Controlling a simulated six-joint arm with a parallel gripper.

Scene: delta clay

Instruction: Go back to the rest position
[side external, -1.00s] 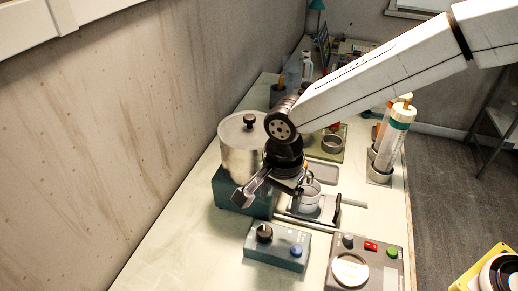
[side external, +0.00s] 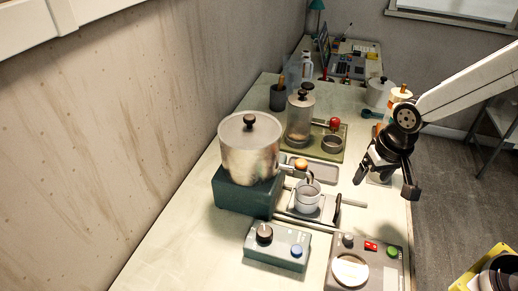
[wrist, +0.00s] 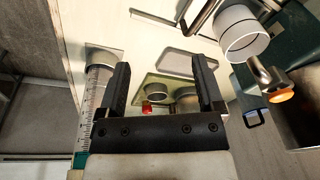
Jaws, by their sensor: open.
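My gripper (side external: 385,183) is open and empty. It hangs in the air at the right edge of the bench in the side view, right of the white cup (side external: 308,196). In the wrist view the two dark fingers of my gripper (wrist: 160,72) stand well apart with nothing between them. The cup also shows in the wrist view (wrist: 243,35), to the right of the fingers. A lidded metal pot (side external: 250,150) stands on a dark green box (side external: 245,194) at the left of the bench.
A control box with a black knob and blue button (side external: 277,246) and a grey panel (side external: 366,266) sit at the front. A graduated cylinder (wrist: 92,120) stands close left of my gripper.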

